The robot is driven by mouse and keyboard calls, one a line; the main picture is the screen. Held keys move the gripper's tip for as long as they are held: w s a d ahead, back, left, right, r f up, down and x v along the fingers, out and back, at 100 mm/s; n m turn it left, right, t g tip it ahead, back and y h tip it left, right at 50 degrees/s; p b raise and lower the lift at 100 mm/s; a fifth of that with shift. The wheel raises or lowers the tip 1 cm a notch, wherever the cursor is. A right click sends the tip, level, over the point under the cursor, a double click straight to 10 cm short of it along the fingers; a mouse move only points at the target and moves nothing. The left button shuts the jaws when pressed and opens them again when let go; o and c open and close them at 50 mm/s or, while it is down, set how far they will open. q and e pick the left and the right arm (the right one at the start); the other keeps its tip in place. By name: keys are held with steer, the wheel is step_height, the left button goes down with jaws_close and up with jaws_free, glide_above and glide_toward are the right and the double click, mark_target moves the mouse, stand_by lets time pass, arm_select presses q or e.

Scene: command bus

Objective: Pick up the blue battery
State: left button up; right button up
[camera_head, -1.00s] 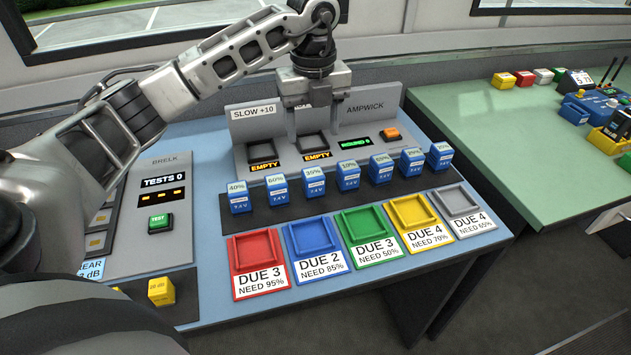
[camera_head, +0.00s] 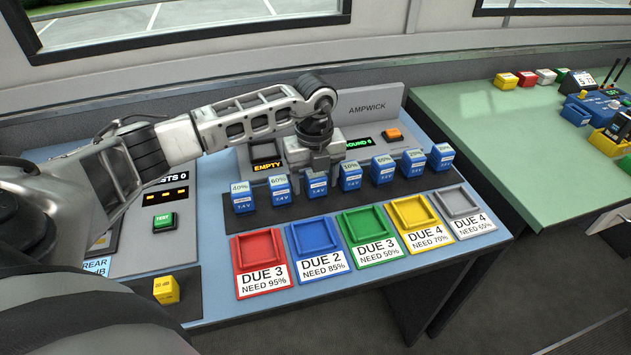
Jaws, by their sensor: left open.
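A row of several blue batteries marked with percentages stands upright on a dark strip (camera_head: 263,218) along the blue-grey desk. At the left of the row are the 40% battery (camera_head: 243,199) and the 60% battery (camera_head: 280,190). The third battery from the left (camera_head: 317,187) is directly under my left gripper (camera_head: 315,174), and its top is partly hidden. To its right is the 10% battery (camera_head: 350,178). My left gripper is open, pointing down, low over that third battery. I cannot tell whether its fingers are beside the battery or just above it. My right gripper is out of view.
In front of the row lie trays: red (camera_head: 259,254), blue (camera_head: 314,237), green (camera_head: 367,226), yellow (camera_head: 412,213) and grey (camera_head: 457,203). Behind stands the charger panel (camera_head: 375,104) with an orange button (camera_head: 393,135). A yellow block (camera_head: 166,290) is at the lower left.

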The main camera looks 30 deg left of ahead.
arm_select(q)
steer(key=c, duration=1.2)
steer(key=shift+o, duration=0.2)
